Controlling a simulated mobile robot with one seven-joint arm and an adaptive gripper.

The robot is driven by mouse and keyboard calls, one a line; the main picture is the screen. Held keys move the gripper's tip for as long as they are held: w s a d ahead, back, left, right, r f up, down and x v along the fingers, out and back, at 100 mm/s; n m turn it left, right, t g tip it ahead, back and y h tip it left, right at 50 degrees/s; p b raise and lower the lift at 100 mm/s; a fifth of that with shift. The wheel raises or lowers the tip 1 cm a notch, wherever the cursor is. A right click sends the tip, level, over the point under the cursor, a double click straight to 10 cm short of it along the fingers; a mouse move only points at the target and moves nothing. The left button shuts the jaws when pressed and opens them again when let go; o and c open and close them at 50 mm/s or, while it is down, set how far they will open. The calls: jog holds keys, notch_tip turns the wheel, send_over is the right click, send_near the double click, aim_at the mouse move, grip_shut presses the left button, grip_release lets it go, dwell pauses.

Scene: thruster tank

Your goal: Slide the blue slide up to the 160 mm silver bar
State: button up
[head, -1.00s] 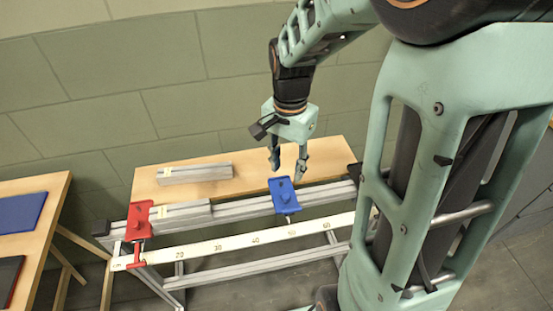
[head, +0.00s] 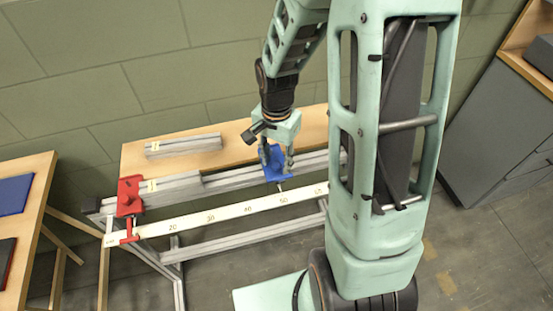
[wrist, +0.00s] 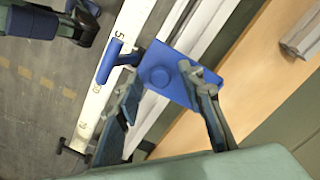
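The blue slide (head: 279,171) sits on the rail right of its middle, with its pointer over the scale near the 50 mark. My gripper (head: 277,158) is down at it, fingers apart. In the wrist view the open fingers (wrist: 160,82) stand either side of the round knob on the blue slide (wrist: 178,92); contact is not clear. One silver bar (head: 180,189) lies along the rail beside the red slide (head: 130,193), with a bare stretch of rail between it and the blue slide. Another silver bar (head: 190,146) lies on the wooden table behind. Their labels are too small to read.
The white scale (head: 225,212) runs along the front of the rail (head: 232,178). A wooden table (head: 235,152) stands close behind. Another table (head: 35,175) with blue and dark trays is at left. My arm hides the rail's right end.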

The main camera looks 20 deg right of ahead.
jog(key=shift+c, duration=0.7)
grip_shut()
jog(key=a+b, duration=0.3)
jog(key=a, duration=1.4)
jog(key=shift+o, duration=0.7)
grip_release()
jog(key=shift+r, duration=0.15)
